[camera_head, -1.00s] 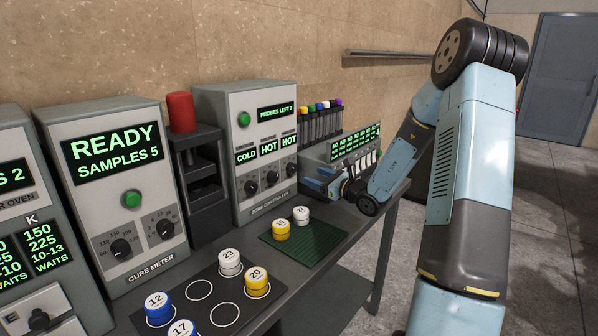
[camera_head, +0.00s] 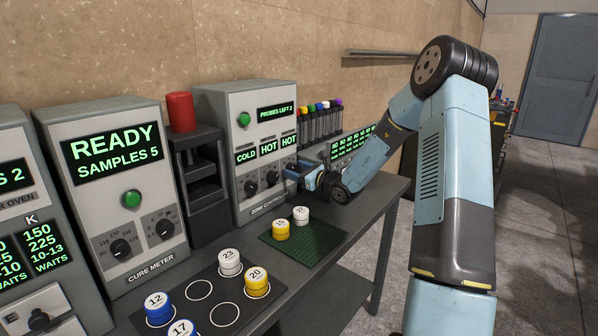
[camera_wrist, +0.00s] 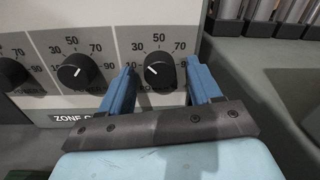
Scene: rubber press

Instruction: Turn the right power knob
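The zone controller (camera_head: 255,112) is a grey box with a green button, a "PROBES LEFT 2" display and COLD, HOT, HOT labels above a row of three black knobs. In the wrist view its right knob (camera_wrist: 158,72) sits between the two blue fingers of my gripper (camera_wrist: 159,72), which are spread open on either side with gaps to the knob. The middle knob (camera_wrist: 77,71) is left of the left finger. In the head view my gripper (camera_head: 293,174) is at the controller's lower right and hides the right knob.
The cure meter (camera_head: 122,185) stands left, reading READY SAMPLES 5. A green mat (camera_head: 318,240) with small pots lies in front of the controller. Several colour-capped tubes (camera_head: 320,122) stand behind my gripper on the right. A red cylinder (camera_head: 181,110) tops a dark stand.

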